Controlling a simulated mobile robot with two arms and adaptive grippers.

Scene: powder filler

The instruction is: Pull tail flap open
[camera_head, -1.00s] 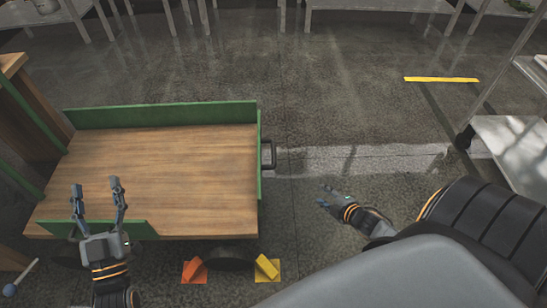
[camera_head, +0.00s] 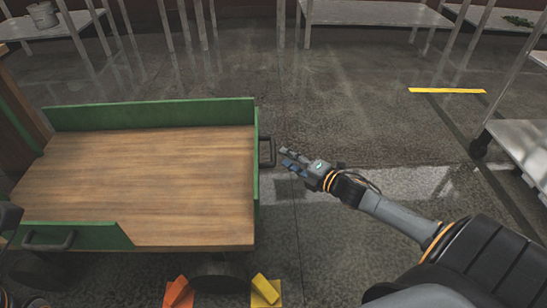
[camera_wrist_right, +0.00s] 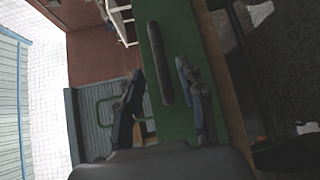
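The cart has a wooden bed (camera_head: 140,180) with green side boards. Its green tail flap (camera_head: 256,160) stands upright at the bed's right end, with a dark handle (camera_head: 267,151) on its outer face. My right gripper (camera_head: 288,158) is just right of the handle, apart from it and pointing toward it. In the right wrist view the handle (camera_wrist_right: 160,62) lies ahead, between the two spread fingers (camera_wrist_right: 160,95), with nothing held. In the head view only a dark piece at the left edge may be my left arm; the left gripper is not seen.
An orange wedge (camera_head: 178,291) and a yellow wedge (camera_head: 265,290) lie by the cart's near wheel (camera_head: 218,276). A metal rack (camera_head: 522,150) stands at the right. Shelves line the back. The floor right of the flap is clear except for my right arm.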

